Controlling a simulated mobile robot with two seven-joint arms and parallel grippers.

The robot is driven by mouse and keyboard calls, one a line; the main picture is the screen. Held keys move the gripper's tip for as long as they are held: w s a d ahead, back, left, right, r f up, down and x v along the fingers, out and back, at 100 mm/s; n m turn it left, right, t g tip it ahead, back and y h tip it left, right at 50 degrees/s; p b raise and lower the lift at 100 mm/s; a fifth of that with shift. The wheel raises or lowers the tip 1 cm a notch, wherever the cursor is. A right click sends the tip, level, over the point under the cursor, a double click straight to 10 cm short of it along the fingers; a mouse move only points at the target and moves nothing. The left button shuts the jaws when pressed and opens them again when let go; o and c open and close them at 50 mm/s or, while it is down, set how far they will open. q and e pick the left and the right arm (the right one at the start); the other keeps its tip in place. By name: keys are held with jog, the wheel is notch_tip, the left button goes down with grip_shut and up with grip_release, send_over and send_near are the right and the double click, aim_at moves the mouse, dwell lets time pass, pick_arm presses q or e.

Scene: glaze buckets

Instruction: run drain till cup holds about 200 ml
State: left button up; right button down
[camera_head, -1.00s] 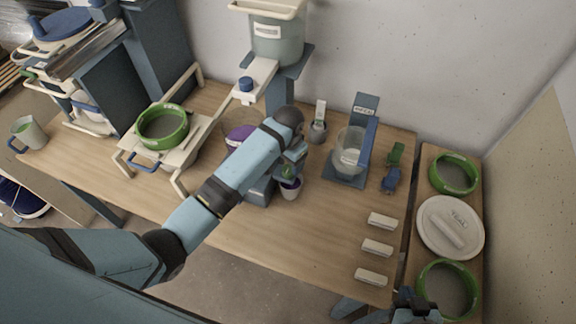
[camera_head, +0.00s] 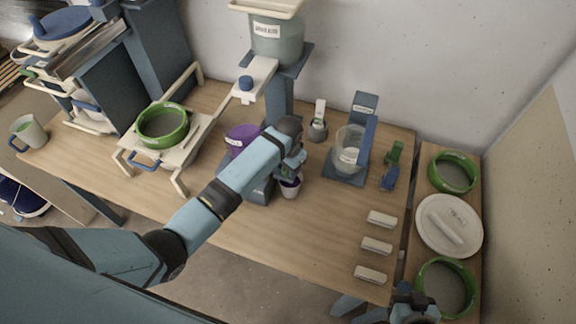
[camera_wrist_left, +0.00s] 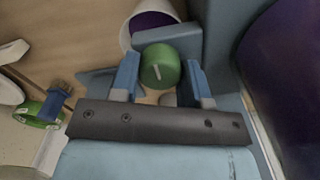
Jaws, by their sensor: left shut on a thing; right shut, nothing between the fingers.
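A purple glaze bucket (camera_head: 243,138) stands on a blue-grey stand in the middle of the table, partly behind my left arm. A small white cup (camera_head: 290,189) with purple inside stands below my left gripper (camera_head: 296,164). In the left wrist view, my left gripper (camera_wrist_left: 161,84) is shut on a round green knob (camera_wrist_left: 158,66) with a pale mark on top. The cup (camera_wrist_left: 152,20) shows just beyond the knob, purple inside; its level cannot be read. My right gripper (camera_head: 414,308) is shut and empty at the bottom edge, beside the side shelf.
A clear jug (camera_head: 349,151) stands in a blue stand to the right. Several white blocks (camera_head: 376,246) lie at the right front. A green ring (camera_head: 162,126) sits on a cream stand at left. A tall glaze tank (camera_head: 277,40) stands behind. The table's front middle is clear.

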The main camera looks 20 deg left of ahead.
pick_arm(q)
jog(key=n, duration=0.4)
jog(key=shift+n, duration=1.8)
jog(key=o, duration=0.9)
notch_tip(320, 180, up, 14)
jog(key=shift+f+b, duration=0.1)
jog(key=shift+b, duration=0.65)
